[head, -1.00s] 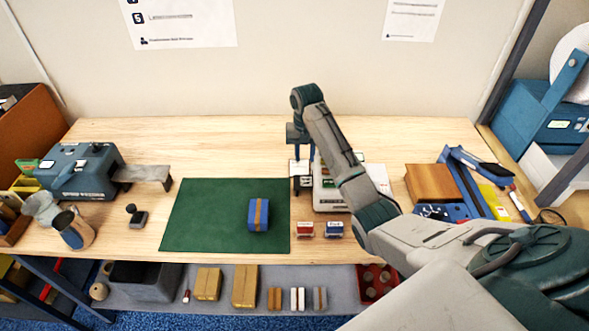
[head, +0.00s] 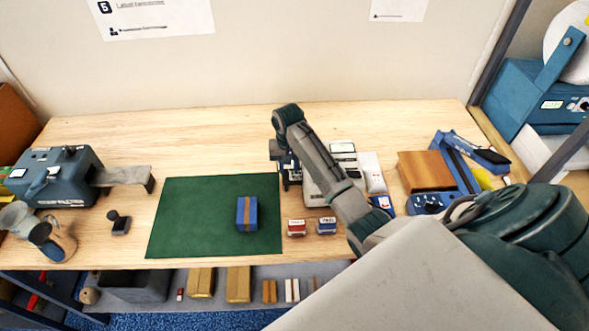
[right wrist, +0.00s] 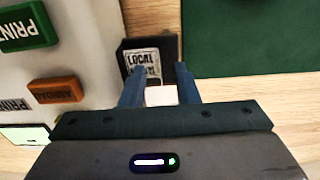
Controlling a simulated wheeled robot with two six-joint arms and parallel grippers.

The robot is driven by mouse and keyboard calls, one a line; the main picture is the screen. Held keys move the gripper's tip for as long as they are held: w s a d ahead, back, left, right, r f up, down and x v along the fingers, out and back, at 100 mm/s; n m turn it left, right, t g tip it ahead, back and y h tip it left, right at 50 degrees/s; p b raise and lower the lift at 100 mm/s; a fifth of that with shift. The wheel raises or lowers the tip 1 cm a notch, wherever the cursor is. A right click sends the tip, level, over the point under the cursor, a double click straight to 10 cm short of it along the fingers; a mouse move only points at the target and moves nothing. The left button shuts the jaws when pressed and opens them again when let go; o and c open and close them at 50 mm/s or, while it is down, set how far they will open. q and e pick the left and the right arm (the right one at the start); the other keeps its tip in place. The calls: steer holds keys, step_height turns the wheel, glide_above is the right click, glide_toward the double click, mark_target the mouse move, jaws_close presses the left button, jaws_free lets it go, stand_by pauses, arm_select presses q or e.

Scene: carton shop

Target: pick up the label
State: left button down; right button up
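A white label (right wrist: 140,61) with black print reading "LOCAL" lies on a small black plate (right wrist: 171,48) beside the label printer in the right wrist view. My right gripper (right wrist: 160,72) is over the plate's near edge, its two blue fingers apart. The fingertips are close to the label, and the left one overlaps its lower part. A pale white patch (right wrist: 160,96) shows between the fingers; I cannot tell what it is. In the head view my right gripper (head: 290,178) is beside the printer, partly hidden by my arm. My left gripper is not in view.
The printer (head: 318,182) with its buttons stands right of the gripper. A green mat (head: 190,215) with a blue taped box (head: 247,214) lies to the left. Red (head: 297,227) and blue (head: 327,225) stamp-like blocks stand in front. The back of the table is clear.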

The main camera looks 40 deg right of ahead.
steer(key=shift+w+d+f, duration=0.3)
steer(key=shift+w+f, duration=0.1)
steer(key=shift+f, duration=0.35)
steer(key=shift+s+a+r, duration=0.3)
steer(key=shift+a+r, duration=0.05)
jaws_close()
steer(key=shift+d+f, duration=0.1)
steer(key=shift+d, duration=0.05)
steer(key=shift+w, duration=0.15)
